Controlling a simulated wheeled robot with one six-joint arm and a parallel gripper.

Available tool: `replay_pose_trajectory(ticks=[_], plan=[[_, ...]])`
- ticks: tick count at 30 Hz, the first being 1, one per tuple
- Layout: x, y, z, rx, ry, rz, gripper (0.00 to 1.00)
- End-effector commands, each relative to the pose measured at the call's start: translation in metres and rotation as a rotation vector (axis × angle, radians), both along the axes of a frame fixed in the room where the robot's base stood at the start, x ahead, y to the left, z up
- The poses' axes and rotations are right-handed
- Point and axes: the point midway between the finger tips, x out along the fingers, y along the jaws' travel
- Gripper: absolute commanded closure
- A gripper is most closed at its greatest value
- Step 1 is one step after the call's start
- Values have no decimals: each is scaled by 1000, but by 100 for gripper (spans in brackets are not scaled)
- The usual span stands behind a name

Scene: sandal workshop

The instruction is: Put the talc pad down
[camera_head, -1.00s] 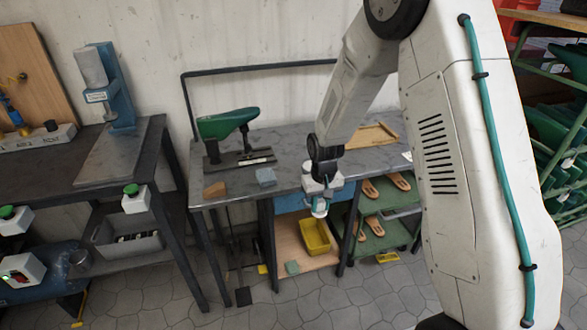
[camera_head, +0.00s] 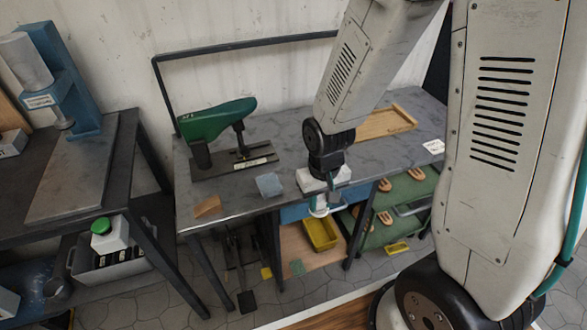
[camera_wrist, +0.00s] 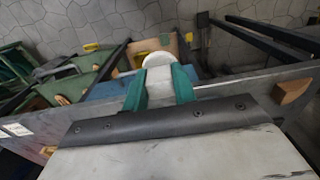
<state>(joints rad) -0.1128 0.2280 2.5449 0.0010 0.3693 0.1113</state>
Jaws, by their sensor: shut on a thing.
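The talc pad appears as a white, rounded piece (camera_wrist: 157,59) between the teal fingers of my gripper (camera_wrist: 160,84) in the wrist view. My gripper is shut on it. In the head view my gripper (camera_head: 321,208) points down at the front edge of the grey workbench (camera_head: 300,150), in front of the blue drawer front (camera_head: 352,194). The pad shows there only as a small pale shape at the fingertips, and its underside is hidden. I cannot tell its exact height against the bench top.
On the bench are a green form on a stand (camera_head: 215,120), a blue-grey block (camera_head: 269,185), a tan wedge (camera_head: 207,207), a wooden tray (camera_head: 388,122) and a white card (camera_head: 433,146). Bare top lies between them. Below are a yellow bin (camera_head: 320,234) and sandals (camera_head: 384,217).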

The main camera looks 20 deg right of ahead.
Motion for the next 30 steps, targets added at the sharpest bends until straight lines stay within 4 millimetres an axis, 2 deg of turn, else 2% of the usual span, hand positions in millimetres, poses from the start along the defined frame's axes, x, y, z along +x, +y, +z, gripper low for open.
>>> replay_pose_trajectory(ticks=[2, 5, 12, 18, 27, 30], plan=[[1, 0, 0, 0, -1, 0, 91], [19, -1, -2, 0, 0, -2, 91], [85, -5, -9, 0, -1, -3, 91], [129, -6, -13, 0, 0, -1, 91], [153, -8, -15, 0, 0, -1, 91], [153, -8, -31, 0, 4, -1, 91]])
